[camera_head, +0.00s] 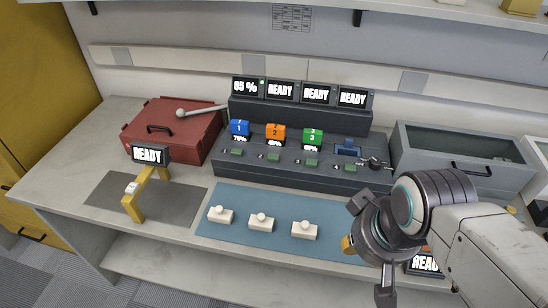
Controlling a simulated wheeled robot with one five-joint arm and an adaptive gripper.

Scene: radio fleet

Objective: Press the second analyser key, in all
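A dark grey console (300,175) stands at the back of the bench. It has four small screens on top; the leftmost screen (248,88) reads 65 % with a green light, and the other three read READY. A blue block (240,128) marked 1, an orange block (275,132) marked 2 and a green block (312,137) marked 3 stand in it. Small green keys line its front ledge, the second key (273,157) below the orange block. My gripper (368,247) is at the lower right, fingers spread, over the blue mat's right end and apart from the console.
Three white pieces with round knobs (261,221) sit on the blue mat (330,210). A yellow stand (140,200) with a READY screen is on a grey mat at left. A red case (172,132) stands behind it. A grey open bin (465,150) is at right.

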